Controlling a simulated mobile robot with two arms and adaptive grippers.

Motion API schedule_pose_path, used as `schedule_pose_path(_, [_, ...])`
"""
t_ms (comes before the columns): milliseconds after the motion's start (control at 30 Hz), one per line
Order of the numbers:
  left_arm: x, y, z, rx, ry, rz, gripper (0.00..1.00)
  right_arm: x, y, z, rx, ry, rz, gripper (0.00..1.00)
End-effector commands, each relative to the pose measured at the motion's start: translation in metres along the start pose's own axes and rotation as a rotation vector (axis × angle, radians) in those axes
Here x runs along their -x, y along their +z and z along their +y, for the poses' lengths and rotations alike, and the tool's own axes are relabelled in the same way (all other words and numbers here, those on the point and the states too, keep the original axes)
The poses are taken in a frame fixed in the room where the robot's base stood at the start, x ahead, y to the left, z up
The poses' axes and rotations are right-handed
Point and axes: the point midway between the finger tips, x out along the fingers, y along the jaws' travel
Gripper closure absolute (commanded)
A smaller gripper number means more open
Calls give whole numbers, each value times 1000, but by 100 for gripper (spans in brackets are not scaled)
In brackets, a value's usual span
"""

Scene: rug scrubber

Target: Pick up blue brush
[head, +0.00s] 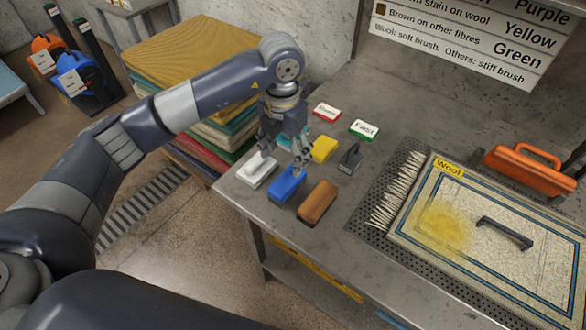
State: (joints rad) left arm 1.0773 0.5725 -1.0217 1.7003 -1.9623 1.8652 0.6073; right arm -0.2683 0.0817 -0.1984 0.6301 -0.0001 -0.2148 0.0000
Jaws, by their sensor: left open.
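The blue brush (285,188) lies on the grey metal table, between a white brush (257,171) and a brown brush (317,202). My left gripper (281,163) points down just behind the blue brush in the picture, with its fingers spread and nothing between them. One finger shows near the white brush and the other at the back end of the blue brush. Whether either finger touches a brush, I cannot tell. My right gripper is not in view.
A yellow block (323,149), a dark handled tool (350,158), a red-edged card (327,112) and a green-edged card (364,129) lie close by. A rug labelled Wool (405,222) with a yellow stain lies right. An orange case (530,170) stands behind it. Folded rugs (195,55) are stacked left.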

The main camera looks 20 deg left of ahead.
Motion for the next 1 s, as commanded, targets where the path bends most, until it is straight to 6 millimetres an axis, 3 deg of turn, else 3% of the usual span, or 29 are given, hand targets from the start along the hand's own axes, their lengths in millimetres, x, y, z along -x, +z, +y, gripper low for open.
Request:
schedule_pose_path(100, [-18,-2,0,0,0,7,35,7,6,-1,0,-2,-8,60])
schedule_pose_path(233, [-38,-1,-1,1,-1,5,35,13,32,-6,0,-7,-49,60])
schedule_pose_path(433, [-53,0,-2,-1,-1,3,35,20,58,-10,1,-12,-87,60])
schedule_pose_path(633, [-79,4,-7,-1,-2,7,35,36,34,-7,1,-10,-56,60])
schedule_pose_path(800, [-100,5,-6,-1,-1,3,35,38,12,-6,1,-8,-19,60])
schedule_pose_path(1000, [-103,6,-6,-2,-1,1,35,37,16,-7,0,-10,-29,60])
